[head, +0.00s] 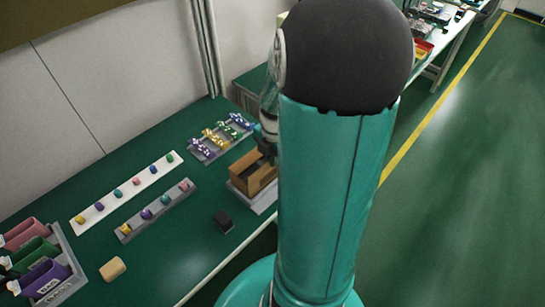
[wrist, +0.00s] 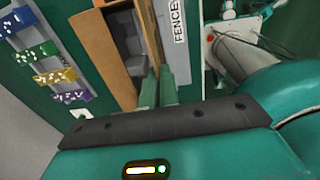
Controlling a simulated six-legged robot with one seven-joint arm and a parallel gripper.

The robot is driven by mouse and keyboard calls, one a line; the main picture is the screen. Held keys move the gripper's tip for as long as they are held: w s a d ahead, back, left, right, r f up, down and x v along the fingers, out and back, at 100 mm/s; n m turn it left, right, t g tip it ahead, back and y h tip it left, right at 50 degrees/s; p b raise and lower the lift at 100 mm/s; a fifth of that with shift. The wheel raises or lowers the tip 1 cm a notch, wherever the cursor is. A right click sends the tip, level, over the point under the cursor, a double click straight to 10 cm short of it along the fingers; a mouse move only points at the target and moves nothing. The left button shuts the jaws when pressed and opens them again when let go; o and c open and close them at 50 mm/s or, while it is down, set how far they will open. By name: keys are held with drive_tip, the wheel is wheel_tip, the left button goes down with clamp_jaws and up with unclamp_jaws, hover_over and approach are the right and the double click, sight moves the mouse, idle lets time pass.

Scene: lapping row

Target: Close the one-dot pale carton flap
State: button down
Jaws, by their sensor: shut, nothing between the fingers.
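A brown open carton (head: 252,172) stands on a grey base (head: 262,200) near the table's right edge in the head view. In the wrist view a broad orange-brown panel (wrist: 103,48) of the carton lies left of its dark grey inside, and a narrow tan wall (wrist: 149,32) lies right of it. I cannot make out any dot mark or tell which panel is the one-dot pale flap. My gripper (wrist: 158,82) is shut and empty, its green fingers at the carton's near right corner; contact is unclear. My arm hides part of the carton in the head view.
A grey strip marked FENCE (wrist: 180,40) runs along the carton's right side. A rack of colored dotted pieces (head: 220,137) stands behind. Left are a white strip (head: 127,193) and grey tray (head: 155,210) with small pieces. A black block (head: 223,220) lies in front.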

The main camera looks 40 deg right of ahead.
drive_tip(key=shift+w, duration=0.1)
idle(0.3)
drive_tip(key=g, duration=0.1)
drive_tip(key=w+g, duration=0.1)
drive_tip(key=g, duration=0.3)
drive_tip(key=shift+w+f, duration=0.15)
drive_tip(key=shift+w, duration=0.2)
drive_tip(key=g, duration=0.2)
drive_tip(key=w+g, duration=0.1)
drive_tip(key=shift+f+g, duration=0.3)
drive_tip(key=shift+g, duration=0.1)
drive_tip(key=shift+w+f+g, duration=0.2)
drive_tip(key=shift+g, duration=0.7)
drive_tip(key=shift+w+f+g, duration=0.15)
drive_tip(key=shift+f+g, duration=0.05)
drive_tip(key=shift+g, duration=0.7)
drive_tip(key=c, duration=1.6)
unclamp_jaws()
drive_tip(key=shift+c, duration=0.2)
